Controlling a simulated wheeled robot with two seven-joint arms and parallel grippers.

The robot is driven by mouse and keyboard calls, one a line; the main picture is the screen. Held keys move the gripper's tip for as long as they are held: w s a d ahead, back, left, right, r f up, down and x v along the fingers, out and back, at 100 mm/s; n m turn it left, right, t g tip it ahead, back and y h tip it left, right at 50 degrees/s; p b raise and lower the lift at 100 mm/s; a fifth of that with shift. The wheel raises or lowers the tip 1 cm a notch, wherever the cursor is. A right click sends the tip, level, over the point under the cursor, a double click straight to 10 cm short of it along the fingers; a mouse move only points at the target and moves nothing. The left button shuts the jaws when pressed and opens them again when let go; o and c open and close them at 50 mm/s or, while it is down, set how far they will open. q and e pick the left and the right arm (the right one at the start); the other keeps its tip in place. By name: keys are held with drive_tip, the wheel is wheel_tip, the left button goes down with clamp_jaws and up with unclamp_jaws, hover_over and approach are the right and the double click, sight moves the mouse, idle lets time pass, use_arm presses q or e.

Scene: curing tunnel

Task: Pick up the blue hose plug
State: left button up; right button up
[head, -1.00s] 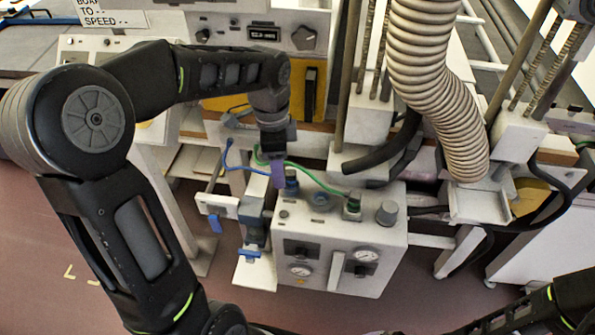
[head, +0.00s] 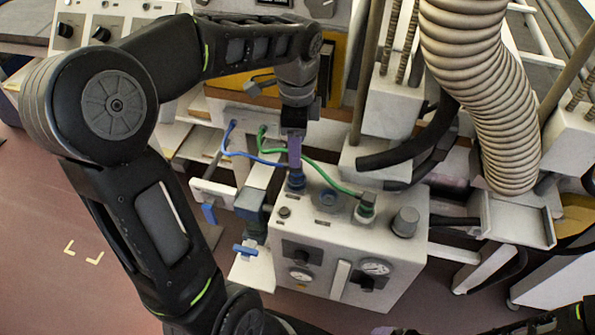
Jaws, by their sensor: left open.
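The blue hose plug (head: 296,180) stands upright in the top of a white control box, at its back left corner. A blue hose (head: 255,157) runs from it to the left and back. My left gripper (head: 294,160) points down right above the plug, its purple fingers lined up with it. The fingers are open; whether they touch or straddle the plug top cannot be told. Some of the plug's upper part is hidden by the fingers.
The green hose (head: 320,172) passes close beside my gripper. A ribbed duct (head: 480,90) hangs at right.

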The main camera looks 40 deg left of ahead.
sight(296, 173)
use_arm(q)
drive_tip(key=shift+f, duration=1.35)
drive_tip(key=shift+f, duration=0.1)
wheel_tip(296, 173, down, 5)
drive_tip(key=shift+p, duration=0.3)
drive_tip(key=shift+c, duration=0.5)
clamp_jaws()
